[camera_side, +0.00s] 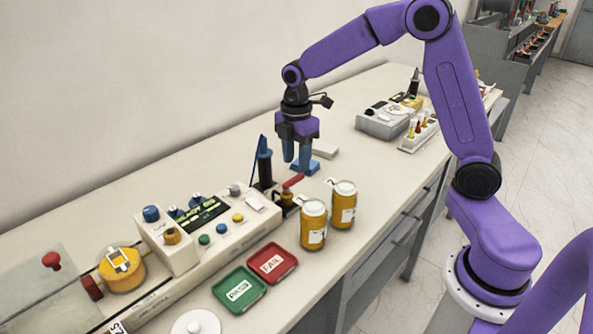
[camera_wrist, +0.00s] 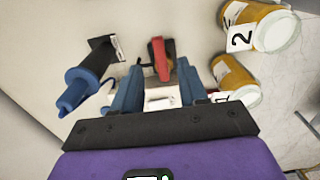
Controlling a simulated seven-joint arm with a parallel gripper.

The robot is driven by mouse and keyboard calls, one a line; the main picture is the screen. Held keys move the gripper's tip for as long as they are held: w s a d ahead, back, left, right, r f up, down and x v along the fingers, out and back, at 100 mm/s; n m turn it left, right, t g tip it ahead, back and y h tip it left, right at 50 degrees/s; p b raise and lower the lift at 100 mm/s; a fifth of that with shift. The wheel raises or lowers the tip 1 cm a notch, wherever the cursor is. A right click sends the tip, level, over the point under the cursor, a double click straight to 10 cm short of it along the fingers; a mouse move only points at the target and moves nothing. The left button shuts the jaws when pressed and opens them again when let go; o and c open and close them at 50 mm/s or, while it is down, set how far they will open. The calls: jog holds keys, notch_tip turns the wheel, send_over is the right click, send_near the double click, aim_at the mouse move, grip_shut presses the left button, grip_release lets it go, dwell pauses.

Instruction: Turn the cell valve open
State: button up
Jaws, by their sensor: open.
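A small valve with a red lever handle (camera_side: 292,182) and a brass-coloured body stands on the bench, just left of two amber jars. I take it to be the cell valve. Its red handle (camera_wrist: 160,58) also shows in the wrist view, just beyond and roughly between my fingertips. My gripper (camera_side: 297,164) points down with blue fingers, above the bench and behind the valve in the side view. In the wrist view my gripper (camera_wrist: 160,82) has its fingers apart, with no object clearly held. The lower part of the valve is partly hidden there.
A tall blue-and-black tool (camera_side: 264,163) stands close to the valve. Amber jars (camera_side: 313,225) (camera_side: 343,205) stand to its right. A control box (camera_side: 205,225), green tray (camera_side: 239,289) and red tray (camera_side: 271,263) lie nearer the camera.

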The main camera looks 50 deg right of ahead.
aim_at(297, 177)
jog(key=shift+f, duration=2.2)
grip_shut()
